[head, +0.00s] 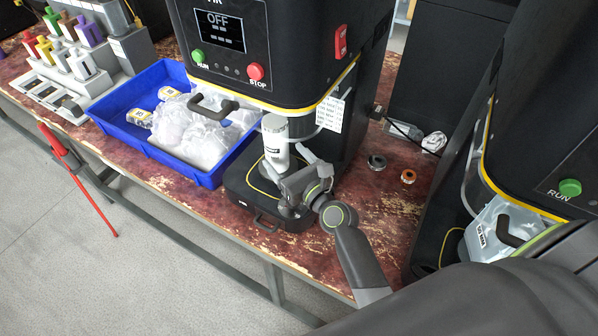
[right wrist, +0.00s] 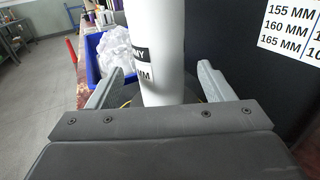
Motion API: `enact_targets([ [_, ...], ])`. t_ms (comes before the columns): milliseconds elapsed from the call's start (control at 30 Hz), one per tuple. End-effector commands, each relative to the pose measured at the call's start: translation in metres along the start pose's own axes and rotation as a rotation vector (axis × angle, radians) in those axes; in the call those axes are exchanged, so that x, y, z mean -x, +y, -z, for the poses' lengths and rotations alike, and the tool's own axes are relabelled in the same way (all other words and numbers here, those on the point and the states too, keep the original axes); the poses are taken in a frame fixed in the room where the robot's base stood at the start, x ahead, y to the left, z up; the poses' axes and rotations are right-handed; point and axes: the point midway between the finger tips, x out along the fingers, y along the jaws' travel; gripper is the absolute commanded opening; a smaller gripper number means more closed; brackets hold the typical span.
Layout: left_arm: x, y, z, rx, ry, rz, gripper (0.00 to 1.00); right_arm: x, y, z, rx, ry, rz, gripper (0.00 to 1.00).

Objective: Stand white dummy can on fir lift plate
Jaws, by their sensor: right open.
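The white dummy can (head: 275,145), with a black-and-white label, is upright at the seamer (head: 270,50) whose screen reads OFF. It appears to stand on the dark round lift plate (head: 262,177) above the black base; its foot is partly hidden. The seamer's name is cut off at the top, leaving only its last letters. My right gripper (head: 296,165) is open, with its fingers low beside the can. In the right wrist view the can (right wrist: 158,50) stands between the two spread fingers (right wrist: 162,88), with a gap visible on the right. My left gripper is not in view.
A blue tray (head: 108,123) with clear plastic bags and small labelled packs stands left of the seamer. Two small metal rings (head: 376,163) (head: 408,176) lie on the worn red table to the right. Another seamer (head: 540,150) stands at right. A colourful rack (head: 75,60) is far left.

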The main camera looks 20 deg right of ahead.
Motion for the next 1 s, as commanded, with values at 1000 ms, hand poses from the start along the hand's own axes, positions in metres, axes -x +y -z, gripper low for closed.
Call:
enact_targets([
  [1000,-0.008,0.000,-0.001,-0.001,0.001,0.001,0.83,0.053,0.000,0.000,0.000,0.000,0.000,0.75],
])
